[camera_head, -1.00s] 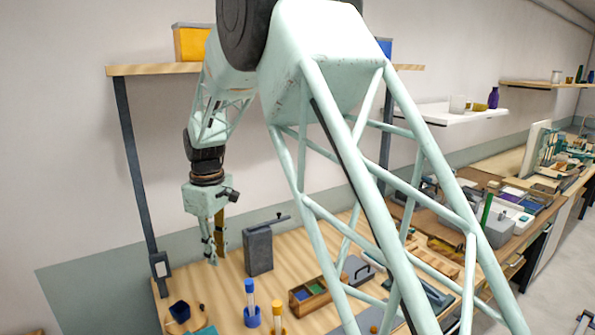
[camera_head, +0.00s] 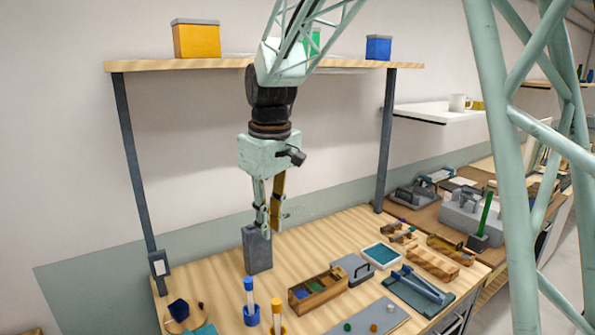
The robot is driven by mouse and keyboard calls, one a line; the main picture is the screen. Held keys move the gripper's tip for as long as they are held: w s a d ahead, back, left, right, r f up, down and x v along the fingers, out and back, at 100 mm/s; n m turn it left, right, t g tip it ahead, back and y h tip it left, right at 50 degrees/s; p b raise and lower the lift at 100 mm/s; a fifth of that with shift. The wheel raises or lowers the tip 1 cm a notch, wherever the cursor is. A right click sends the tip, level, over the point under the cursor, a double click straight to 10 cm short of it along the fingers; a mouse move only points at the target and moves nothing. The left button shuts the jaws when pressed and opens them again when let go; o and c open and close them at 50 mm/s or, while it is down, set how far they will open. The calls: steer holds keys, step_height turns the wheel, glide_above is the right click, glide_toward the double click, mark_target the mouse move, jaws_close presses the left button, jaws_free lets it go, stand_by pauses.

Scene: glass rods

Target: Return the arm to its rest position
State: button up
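My gripper (camera_head: 268,228) hangs from my arm, pointing down over the back of the wooden workbench (camera_head: 330,240). Its two fingers, one pale and one gold-brown, run side by side with a gap between them. Nothing shows held between them. In the picture the fingertips overlap the top of a dark grey upright block (camera_head: 257,252); I cannot tell whether they touch it. A blue-capped glass rod or tube (camera_head: 250,292) stands in a blue holder in front. A yellow-capped one (camera_head: 277,315) stands beside it, cut off by the lower edge.
A wooden compartment box (camera_head: 317,290), a grey handled case (camera_head: 352,270), a teal tray (camera_head: 382,256) and a dark blue cup (camera_head: 179,309) stand on the bench. The shelf (camera_head: 150,66) above holds a yellow bin (camera_head: 196,41) and a blue bin (camera_head: 378,48). Shelf posts flank the arm.

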steer(key=s+d+r+m+t+b, duration=0.1)
steer(key=s+d+r+m, duration=0.25)
steer(key=s+d, duration=0.55)
steer(key=s+d+r+m, duration=0.2)
steer(key=s+d+r, duration=0.3)
steer(key=s+d, duration=0.45)
steer(key=s+d+f+m, duration=0.1)
steer(key=s+d, duration=0.2)
steer(key=s, duration=0.4)
steer(key=s+d+f+m+t+b, duration=0.1)
steer(key=s+d+f+m, duration=0.1)
steer(key=s, duration=0.5)
steer(key=s+d+f+m, duration=0.1)
steer(key=s+d, duration=0.3)
steer(key=s, duration=0.4)
steer(key=shift+d+f+m+t+h+b, duration=0.15)
steer(key=shift+f+m+t+h+b, duration=0.2)
steer(key=shift+f+t, duration=0.1)
stand_by(0.7)
